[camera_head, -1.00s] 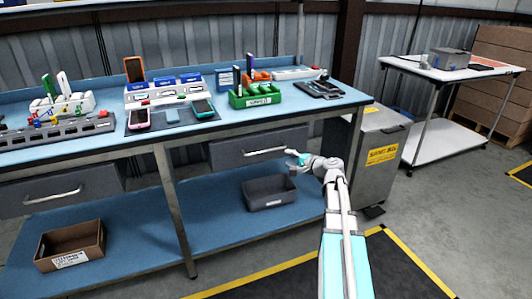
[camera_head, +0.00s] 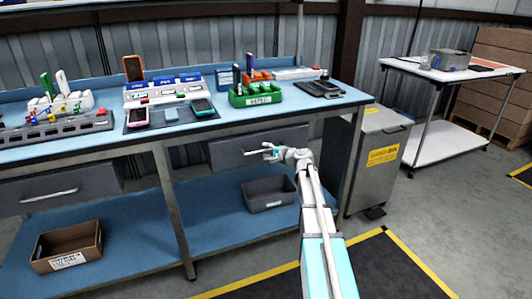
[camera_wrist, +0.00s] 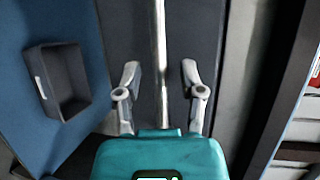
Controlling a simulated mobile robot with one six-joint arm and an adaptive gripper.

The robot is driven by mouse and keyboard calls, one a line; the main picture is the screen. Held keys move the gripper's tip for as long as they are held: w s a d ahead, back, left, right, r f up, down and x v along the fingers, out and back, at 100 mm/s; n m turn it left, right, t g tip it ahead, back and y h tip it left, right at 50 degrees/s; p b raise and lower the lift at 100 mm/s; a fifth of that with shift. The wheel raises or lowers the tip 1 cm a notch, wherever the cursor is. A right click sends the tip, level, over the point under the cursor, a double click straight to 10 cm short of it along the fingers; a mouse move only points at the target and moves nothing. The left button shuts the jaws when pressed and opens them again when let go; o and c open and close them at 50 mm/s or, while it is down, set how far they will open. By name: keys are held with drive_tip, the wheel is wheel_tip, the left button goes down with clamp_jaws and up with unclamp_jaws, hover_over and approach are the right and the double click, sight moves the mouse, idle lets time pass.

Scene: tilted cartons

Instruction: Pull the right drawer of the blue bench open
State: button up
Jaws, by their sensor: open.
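The blue bench (camera_head: 226,130) has a dark grey right drawer (camera_head: 232,152) under its top, and the drawer appears closed. Its metal bar handle also shows in the wrist view (camera_wrist: 159,45), running between the fingers. My gripper (camera_head: 268,152) is at the right part of the handle. In the wrist view my gripper (camera_wrist: 161,80) is open, with one finger on each side of the bar. I cannot tell whether either finger touches it. In the head view my gripper hides part of the handle.
A grey bin (camera_head: 268,205) sits on the lower shelf below the drawer, and it also shows in the wrist view (camera_wrist: 46,85). A grey waste cabinet (camera_head: 372,170) stands right of the bench. The left drawer (camera_head: 60,187) appears closed. Open floor lies in front.

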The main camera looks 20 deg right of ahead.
drive_tip(key=shift+w+a, duration=0.1)
drive_tip(key=shift+w, duration=0.1)
drive_tip(key=shift+c, duration=0.3)
clamp_jaws()
